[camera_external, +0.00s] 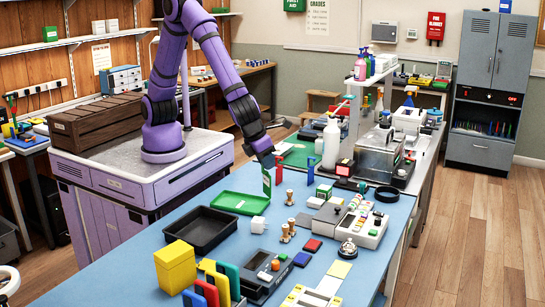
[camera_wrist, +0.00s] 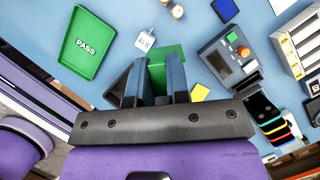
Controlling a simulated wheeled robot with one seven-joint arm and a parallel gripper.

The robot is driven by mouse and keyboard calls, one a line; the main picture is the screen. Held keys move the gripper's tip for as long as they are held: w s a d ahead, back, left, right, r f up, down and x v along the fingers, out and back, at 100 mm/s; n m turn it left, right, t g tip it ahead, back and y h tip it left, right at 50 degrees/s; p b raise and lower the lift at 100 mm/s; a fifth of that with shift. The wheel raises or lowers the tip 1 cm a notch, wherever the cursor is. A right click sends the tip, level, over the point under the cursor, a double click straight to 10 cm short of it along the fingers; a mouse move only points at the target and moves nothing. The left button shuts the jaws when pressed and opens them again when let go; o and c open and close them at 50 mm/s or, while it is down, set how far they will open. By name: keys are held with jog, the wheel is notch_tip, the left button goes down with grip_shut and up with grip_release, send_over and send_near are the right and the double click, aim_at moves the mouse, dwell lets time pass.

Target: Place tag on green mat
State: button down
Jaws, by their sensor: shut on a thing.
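My gripper (camera_external: 267,165) is shut on a green flat piece (camera_external: 267,184), which looks like the tag. It hangs upright above the table, and in the wrist view the green piece (camera_wrist: 166,58) shows between the two fingers (camera_wrist: 160,80). A green tray-like mat (camera_external: 240,203) with a raised rim lies on the blue table, below and left of my gripper in the external view. It also shows in the wrist view (camera_wrist: 85,48), marked PASS and empty. Another green flat surface (camera_external: 297,152) lies farther back, partly hidden by my arm.
A black tray (camera_external: 200,232) lies in front of the green mat. A white block (camera_external: 260,222) stands beside the mat, with small wooden pieces (camera_external: 289,232) nearby. A yellow box (camera_external: 175,267) and coloured upright cards (camera_external: 217,285) stand at the front. A white bottle (camera_external: 331,145) stands behind.

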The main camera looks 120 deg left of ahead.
jog(key=s+a+n+g, duration=0.15)
jog(key=a+n, duration=0.25)
jog(key=a, duration=1.1)
jog(key=s+a+n+g, duration=0.1)
jog(key=s+a+n, duration=0.2)
jog(key=a, duration=1.2)
jog(key=s+a+n+g, duration=0.2)
jog(key=s+a+n, duration=0.15)
jog(key=a, duration=1.15)
jog(key=s+a+n+g+h, duration=0.1)
jog(key=s+a+n, duration=0.4)
jog(key=s+a, duration=0.9)
jog(key=s+a+n+g+h, duration=0.1)
jog(key=s+a+n, duration=0.4)
jog(key=s+a, duration=0.9)
jog(key=s+d+f, duration=0.3)
jog(key=s+f, duration=0.1)
jog(key=f, duration=0.7)
jog(key=w+a+f, duration=0.5)
jog(key=w+a, duration=0.4)
jog(key=a, duration=0.3)
jog(key=shift+w+a, duration=0.35)
